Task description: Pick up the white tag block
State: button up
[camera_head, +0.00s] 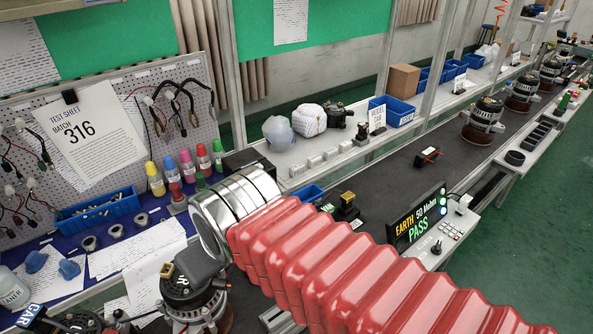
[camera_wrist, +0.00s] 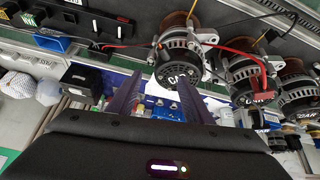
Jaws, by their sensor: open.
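In the head view my red arm and silver rings cover the middle, and the fingers are hidden.
Bagged round parts (camera_head: 309,119) and a cardboard box (camera_head: 403,79) sit on the back shelf. A lit PASS display (camera_head: 416,217) stands at right. Colored bottles (camera_head: 155,180) and a pegboard (camera_head: 95,130) with hanging wires are at left. The dark belt behind the display has clear stretches.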

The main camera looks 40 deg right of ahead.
aim_at(297, 170)
jog(key=o, duration=0.4)
jog(key=w+d+r+n+t+h, duration=0.1)
jog(key=w+d+n, duration=0.1)
jog(key=w+d, duration=0.2)
jog(key=w+d+r+n+h, duration=0.1)
jog(key=w+d+n+h, duration=0.1)
jog(key=d, duration=0.6)
jog(key=w+d+r+n+t+h, duration=0.1)
jog(key=w+d+n, duration=0.2)
jog(key=w+d, duration=0.2)
jog(key=shift+w+d+r+t+h, duration=0.3)
jog(key=shift+w+d+h, duration=0.1)
jog(key=shift+w, duration=0.15)
jog(key=shift+c, duration=0.2)
jog(key=w+d+n+t+h, duration=0.1)
jog(key=w+d+n, duration=0.2)
jog(key=d+n, duration=0.3)
jog(key=w+d+n+t, duration=0.1)
jog(key=w+d+n, duration=0.25)
jog(key=d, duration=0.45)
jog(key=s+d+f+n+t+y, duration=0.1)
jog(key=s+d+f+n+y, duration=0.1)
jog(key=d+f+n, duration=0.4)
jog(key=s+d+f+n+y, duration=0.3)
jog(key=d+f+n, duration=0.4)
jog(key=n, duration=0.5)
jog(key=shift+s+f+t, duration=0.3)
jog(key=shift+f+t, duration=0.1)
jog(key=shift+f, duration=0.35)
jog(key=shift+w, duration=0.15)
